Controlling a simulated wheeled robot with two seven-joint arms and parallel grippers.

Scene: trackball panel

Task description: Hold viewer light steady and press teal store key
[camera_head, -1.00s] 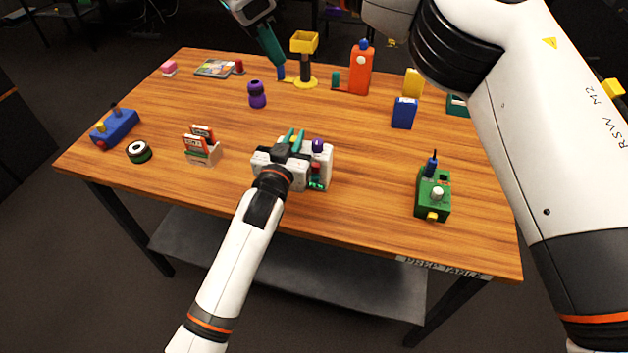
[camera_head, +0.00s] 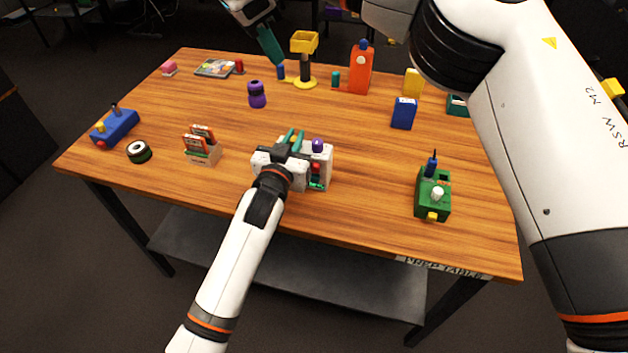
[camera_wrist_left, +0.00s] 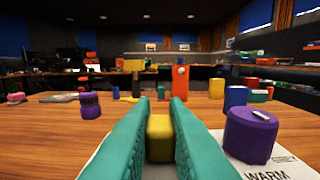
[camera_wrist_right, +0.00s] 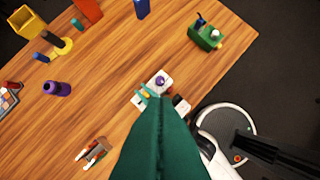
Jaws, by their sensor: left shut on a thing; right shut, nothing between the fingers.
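A white panel box (camera_head: 325,158) stands near the table's front edge. It carries a purple round knob (camera_wrist_left: 250,133) beside the word WARM, a red part (camera_head: 316,167) and a teal part (camera_head: 317,186) low on its front. My left gripper (camera_head: 292,137) is shut on a yellow block (camera_wrist_left: 160,138) at the panel, seen between its teal fingers in the left wrist view. My right gripper (camera_head: 277,59) is shut and empty, high toward the table's back, beside a yellow lamp-like stand (camera_head: 304,70). I cannot tell which part is the viewer light; my left gripper hides part of the panel.
A green box (camera_head: 433,195) stands right of the panel, and a card holder (camera_head: 203,152) stands left of it. A purple bottle-like thing (camera_head: 257,95), an orange box (camera_head: 360,72) and a blue box (camera_head: 404,113) stand further back. Bare wood lies between them.

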